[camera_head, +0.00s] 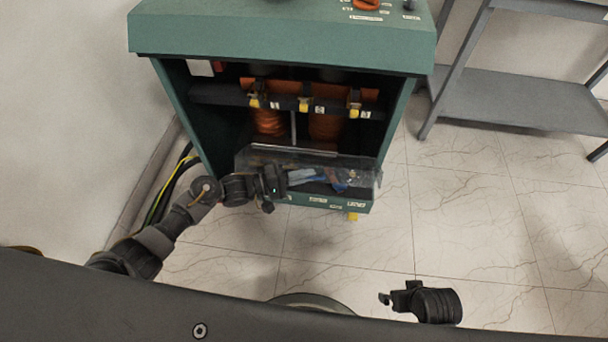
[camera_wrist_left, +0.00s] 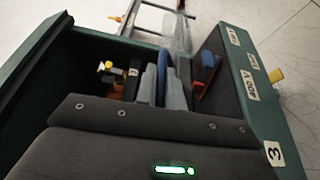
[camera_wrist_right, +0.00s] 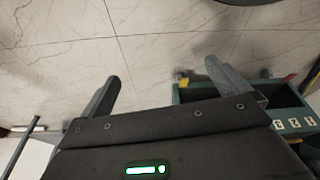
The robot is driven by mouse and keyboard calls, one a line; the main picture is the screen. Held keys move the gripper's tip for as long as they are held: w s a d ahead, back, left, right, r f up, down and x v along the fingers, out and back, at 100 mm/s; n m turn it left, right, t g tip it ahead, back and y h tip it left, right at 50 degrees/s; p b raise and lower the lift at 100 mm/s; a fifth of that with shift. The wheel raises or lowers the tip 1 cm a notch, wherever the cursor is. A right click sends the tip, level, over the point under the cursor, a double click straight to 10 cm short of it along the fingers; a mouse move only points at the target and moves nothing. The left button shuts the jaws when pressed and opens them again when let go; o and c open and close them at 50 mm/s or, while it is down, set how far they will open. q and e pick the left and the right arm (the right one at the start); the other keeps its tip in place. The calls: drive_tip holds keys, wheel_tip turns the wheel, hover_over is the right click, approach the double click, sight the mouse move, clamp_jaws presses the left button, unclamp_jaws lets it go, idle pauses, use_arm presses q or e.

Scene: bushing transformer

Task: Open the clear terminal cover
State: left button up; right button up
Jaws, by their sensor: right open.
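The clear terminal cover (camera_head: 361,173) is a see-through box front low in the green cabinet's opening. Part of it also shows in the left wrist view (camera_wrist_left: 182,32). My left gripper (camera_head: 312,175) reaches in from the left, its fingers at the cover; contact is unclear. In the left wrist view its fingers (camera_wrist_left: 160,92) are close together, with something blue showing between or behind them. Whether they grip it cannot be told. My right gripper (camera_head: 386,298) is low, in front of the cabinet, away from the cover. The right wrist view shows its fingers (camera_wrist_right: 168,90) apart and empty.
The green cabinet (camera_head: 280,38) has a dark opening with orange coils (camera_head: 268,122) and yellow-tipped, numbered terminals (camera_head: 304,105). Blue and red parts (camera_wrist_left: 206,62) lie near the left fingers. A grey shelf (camera_head: 520,100) stands right. Cables (camera_head: 165,190) run at left.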

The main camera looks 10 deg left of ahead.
use_arm(q)
drive_tip(key=o, duration=0.4)
drive_tip(key=shift+a, duration=0.15)
drive_tip(key=shift+s+a, duration=0.15)
drive_tip(key=shift+a, duration=0.2)
drive_tip(key=v, duration=0.9)
drive_tip(key=shift+s+a+p, duration=0.25)
drive_tip(key=shift+a+p, duration=0.1)
drive_tip(key=shift+p, duration=0.1)
use_arm(e)
drive_tip(key=shift+x, duration=0.95)
use_arm(q)
drive_tip(key=shift+r, duration=0.1)
use_arm(e)
drive_tip(key=shift+s+f, duration=0.1)
drive_tip(key=shift+s, duration=0.1)
